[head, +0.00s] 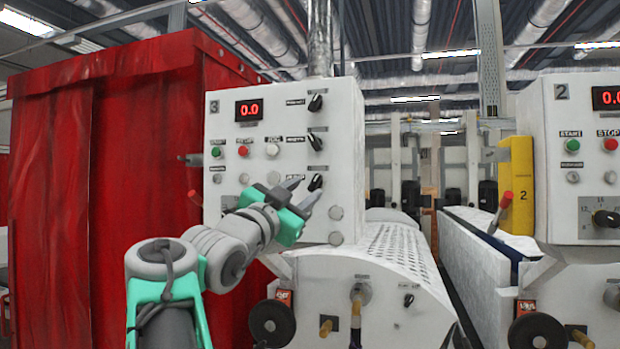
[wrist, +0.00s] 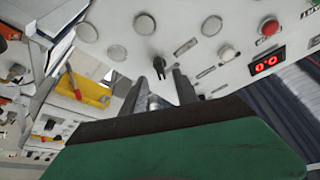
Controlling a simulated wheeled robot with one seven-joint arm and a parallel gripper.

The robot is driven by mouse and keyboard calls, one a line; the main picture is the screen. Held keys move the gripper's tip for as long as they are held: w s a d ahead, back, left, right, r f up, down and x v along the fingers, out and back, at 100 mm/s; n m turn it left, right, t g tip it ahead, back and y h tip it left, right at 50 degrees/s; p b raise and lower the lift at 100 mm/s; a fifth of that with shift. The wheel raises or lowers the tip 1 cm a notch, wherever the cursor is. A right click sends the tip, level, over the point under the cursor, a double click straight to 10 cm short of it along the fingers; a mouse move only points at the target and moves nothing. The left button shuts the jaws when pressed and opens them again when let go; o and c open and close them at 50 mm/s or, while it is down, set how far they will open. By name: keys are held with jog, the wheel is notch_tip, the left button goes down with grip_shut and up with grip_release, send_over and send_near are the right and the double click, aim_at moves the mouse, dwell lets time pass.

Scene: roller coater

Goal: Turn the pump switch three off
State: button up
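The number 3 machine's control panel (head: 275,125) is white and carries a column of three black rotary switches. The pump switch (head: 315,182) is the lowest, beside a small label, its pointer slanting up to the right. My gripper (head: 307,189) is just in front of it, its two grey fingers apart and empty. In the wrist view a black switch (wrist: 158,66) shows right by the left fingertip of the gripper (wrist: 169,78). I cannot tell whether they touch.
Above it are the middle switch (head: 315,142) and top switch (head: 315,102). A red display (head: 249,110) reads 0.0. Grey round caps (head: 336,213) sit close below. A red curtain (head: 100,150) hangs left; a second machine (head: 575,150) stands right. A perforated cover (head: 395,250) lies below right.

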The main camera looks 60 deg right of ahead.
aim_at(313, 184)
jog(key=p+x, duration=0.1)
jog(key=x, duration=0.2)
jog(key=shift+d+r, duration=0.1)
jog(key=shift+r, duration=0.05)
jog(key=shift+d, duration=0.4)
grip_shut()
jog(key=shift+w, duration=0.1)
